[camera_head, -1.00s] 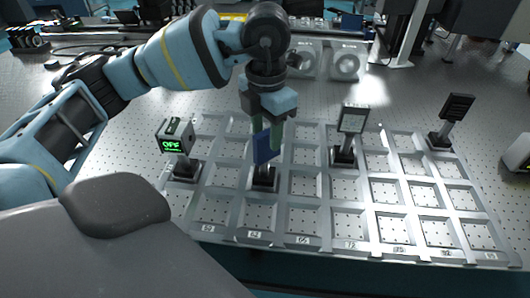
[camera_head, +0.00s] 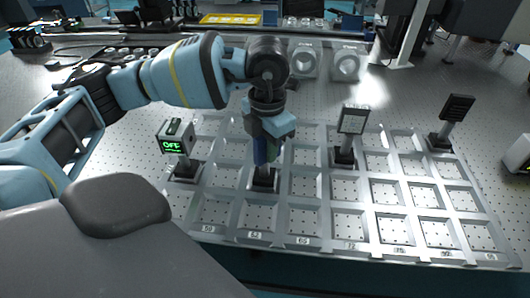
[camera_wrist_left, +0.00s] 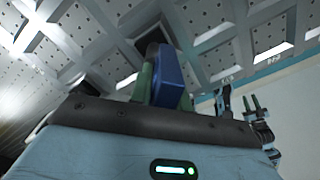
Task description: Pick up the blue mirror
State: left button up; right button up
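The blue mirror (camera_head: 260,152) stands upright on a black base (camera_head: 263,179) in a cell of the grey tray. My left gripper (camera_head: 266,150) points down from above, its green fingers around the mirror's upper part. In the left wrist view, the blue mirror (camera_wrist_left: 171,80) lies between the two green fingers, which are close along its sides. Whether they press on it is not clear. The right gripper (camera_wrist_left: 252,102) shows small at the right of the left wrist view, with its two green fingers apart. It is not in the head view.
A box reading OFF (camera_head: 173,144) stands left of the blue mirror. A framed plate on a post (camera_head: 352,121) and a dark one (camera_head: 456,107) stand to the right. The tray (camera_head: 340,255) has many empty cells.

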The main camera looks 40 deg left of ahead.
pick_arm(q)
grip_shut()
jog(key=shift+r, duration=0.15)
dwell(1.1)
jog(key=shift+r, duration=1.7)
jog(key=s+d, duration=0.4)
jog(key=d, duration=0.3)
jog(key=s+d+r, duration=0.1)
jog(key=s+d, duration=0.3)
jog(key=d, duration=0.3)
jog(key=shift+r+b, duration=0.2)
jog(key=shift+b, duration=0.15)
jog(key=shift+w, duration=0.1)
